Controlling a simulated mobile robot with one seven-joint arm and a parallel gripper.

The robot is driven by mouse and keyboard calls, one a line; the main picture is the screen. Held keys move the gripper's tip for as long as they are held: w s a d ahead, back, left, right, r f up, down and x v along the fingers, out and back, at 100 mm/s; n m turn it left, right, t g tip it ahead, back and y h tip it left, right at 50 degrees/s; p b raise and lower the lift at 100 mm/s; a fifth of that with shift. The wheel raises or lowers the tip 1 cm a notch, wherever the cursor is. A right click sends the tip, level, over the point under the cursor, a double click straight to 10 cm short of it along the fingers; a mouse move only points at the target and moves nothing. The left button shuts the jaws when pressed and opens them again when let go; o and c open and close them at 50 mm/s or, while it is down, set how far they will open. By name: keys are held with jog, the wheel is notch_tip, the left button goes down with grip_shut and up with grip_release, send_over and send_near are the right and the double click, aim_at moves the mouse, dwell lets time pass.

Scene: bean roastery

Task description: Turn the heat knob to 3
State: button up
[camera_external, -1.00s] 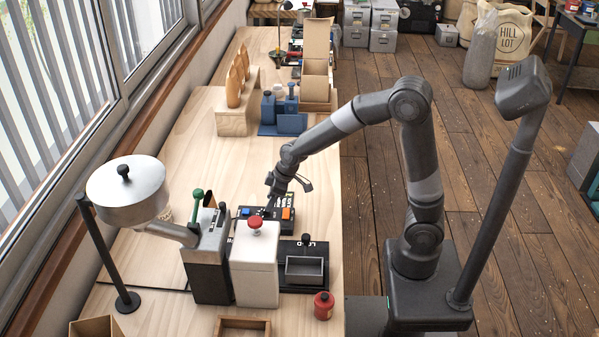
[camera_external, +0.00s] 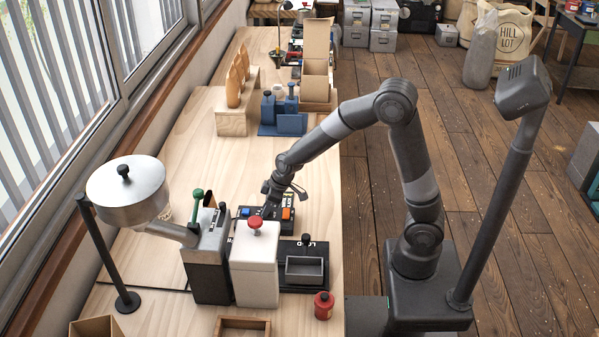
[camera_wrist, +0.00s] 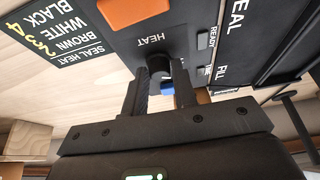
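The heat knob (camera_wrist: 158,64) is a dark, round knob under the white HEAT label in the wrist view. It sits on the black control panel (camera_wrist: 190,22). My gripper (camera_wrist: 160,75) has one finger on each side of the knob, with the fingertips close to it. Whether both fingers press on it is unclear. The knob's pointer and current setting are hidden. A sign (camera_wrist: 62,32) in the wrist view lists BLACK, WHITE, BROWN and the numbers 2, 3 and 4. In the external view my gripper (camera_external: 268,208) is low over the panel, behind the white canister.
An orange button (camera_wrist: 130,12) is beside the knob; it also shows in the external view (camera_external: 288,214). A white canister with a red knob (camera_external: 254,270), a grinder (camera_external: 208,262) and a dark tray (camera_external: 304,268) stand close by. Bare tabletop (camera_external: 210,160) lies beyond.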

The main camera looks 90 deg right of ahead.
jog(key=c, duration=0.4)
jog(key=shift+m, duration=0.3)
jog(key=m, duration=0.1)
jog(key=m+h, duration=0.1)
jog(key=m, duration=0.1)
jog(key=m+h, duration=0.1)
jog(key=shift+a+m+g, duration=0.25)
jog(key=shift+m+g, duration=0.05)
jog(key=shift+m, duration=0.1)
jog(key=m+g+h, duration=0.1)
jog(key=m, duration=0.5)
jog(key=shift+w+g+h, duration=0.1)
jog(key=shift+g+h, duration=0.3)
jog(key=shift+m, duration=0.3)
jog(key=o, duration=1)
